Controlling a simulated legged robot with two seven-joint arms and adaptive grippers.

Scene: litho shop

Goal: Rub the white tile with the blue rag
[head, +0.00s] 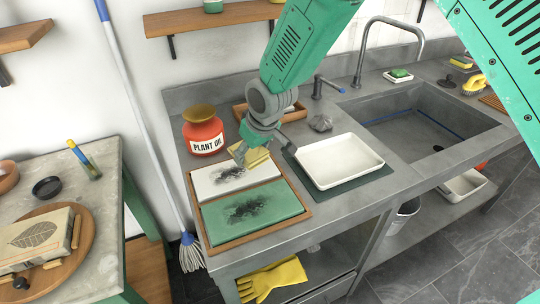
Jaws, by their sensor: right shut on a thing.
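The white tile (210,184) lies in the rear half of a wooden tray (259,236) on the grey counter, with a dark smudge near its middle. A green tile (284,198) with a similar smudge lies in front of it. My right gripper (252,153) is shut on a pale yellow pad (259,157) over the white tile's rear right part. I cannot tell whether the pad touches the tile. My left gripper is not in view.
A red plant oil jar (203,136) stands behind the tray on the left. A white basin (338,162) on a dark mat is close at right, with the sink (421,118) beyond. A mop (143,104) leans at left. Yellow gloves (271,279) lie below.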

